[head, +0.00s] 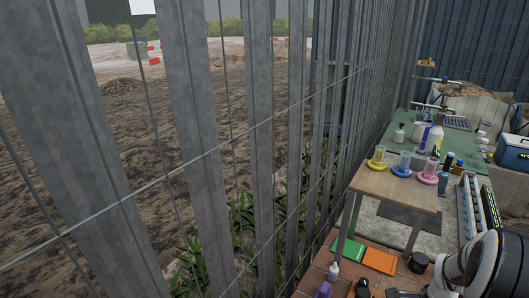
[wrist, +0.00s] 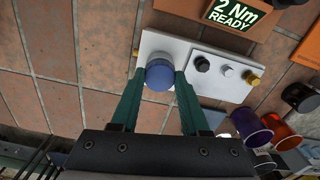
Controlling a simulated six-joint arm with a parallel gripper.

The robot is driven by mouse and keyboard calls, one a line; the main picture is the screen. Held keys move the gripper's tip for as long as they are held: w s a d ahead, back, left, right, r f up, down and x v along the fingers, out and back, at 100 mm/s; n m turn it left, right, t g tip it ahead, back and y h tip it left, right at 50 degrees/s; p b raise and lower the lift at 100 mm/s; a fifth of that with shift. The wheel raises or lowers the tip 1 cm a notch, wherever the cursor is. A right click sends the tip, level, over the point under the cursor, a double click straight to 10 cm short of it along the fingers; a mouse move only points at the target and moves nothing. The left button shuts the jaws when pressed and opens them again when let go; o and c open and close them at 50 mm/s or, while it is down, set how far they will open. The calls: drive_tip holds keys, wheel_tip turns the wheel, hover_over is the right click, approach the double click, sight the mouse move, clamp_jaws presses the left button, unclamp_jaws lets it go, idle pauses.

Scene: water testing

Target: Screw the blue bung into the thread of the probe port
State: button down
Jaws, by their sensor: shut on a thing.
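In the wrist view, my gripper (wrist: 159,78) has its two green fingers on either side of the blue bung (wrist: 159,75), shut on it. The bung is round with a smooth blue top. It is over the left end of a white block (wrist: 206,56). The probe port and its thread are hidden beneath the bung, so I cannot tell whether the bung is seated or how deep it is. I cannot make out the bung in the head view.
A display (wrist: 233,12) reading "2 Nm READY" stands beyond the block. Purple (wrist: 252,128) and orange (wrist: 275,124) cups lie to the right. Brown tiles (wrist: 60,60) are clear on the left. A metal fence (head: 190,100) runs beside the wooden table (head: 385,190).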

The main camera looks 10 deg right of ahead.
drive_tip(key=m, duration=0.4)
drive_tip(key=shift+m, duration=0.4)
drive_tip(key=m, duration=0.3)
drive_tip(key=shift+m, duration=1.1)
drive_tip(key=m, duration=0.5)
drive_tip(key=c, duration=0.7)
unclamp_jaws()
